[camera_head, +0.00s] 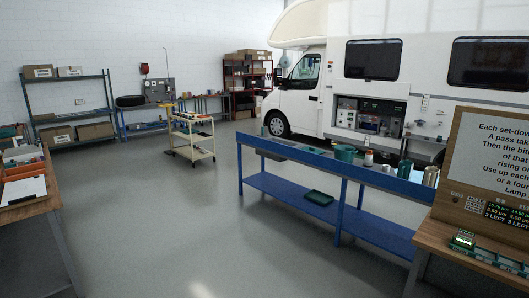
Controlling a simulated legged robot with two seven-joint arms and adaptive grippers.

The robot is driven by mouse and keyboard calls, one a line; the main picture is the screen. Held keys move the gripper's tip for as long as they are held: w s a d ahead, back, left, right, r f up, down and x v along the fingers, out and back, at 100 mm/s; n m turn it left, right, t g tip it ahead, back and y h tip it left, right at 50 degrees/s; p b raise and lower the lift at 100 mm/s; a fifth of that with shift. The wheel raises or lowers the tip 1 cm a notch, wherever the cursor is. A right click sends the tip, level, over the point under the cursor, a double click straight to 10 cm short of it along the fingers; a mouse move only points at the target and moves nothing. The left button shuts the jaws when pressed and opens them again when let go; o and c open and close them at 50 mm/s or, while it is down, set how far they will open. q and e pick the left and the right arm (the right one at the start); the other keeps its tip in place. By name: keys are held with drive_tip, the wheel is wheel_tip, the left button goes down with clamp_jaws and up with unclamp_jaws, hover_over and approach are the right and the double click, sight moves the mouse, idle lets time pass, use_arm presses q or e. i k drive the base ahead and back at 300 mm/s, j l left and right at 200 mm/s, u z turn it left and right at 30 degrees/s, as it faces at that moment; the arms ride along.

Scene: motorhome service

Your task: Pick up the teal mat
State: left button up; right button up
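I cannot clearly pick out the teal mat in the head view. A small flat teal patch (316,150) lies on top of the blue workbench (292,152), beside a teal round container (345,153); it is too small to tell whether it is a mat. A dark green tray-like item (319,196) lies on the bench's lower shelf. Neither of my grippers is in view.
A wooden table (22,212) with papers and boxes stands at left, and a wooden desk (455,240) with a sign board (490,150) at right. A yellow cart (192,137) and a white motorhome (420,20) stand behind. The grey floor between is clear.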

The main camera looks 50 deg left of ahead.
sight(312, 149)
drive_tip(key=u, duration=1.25)
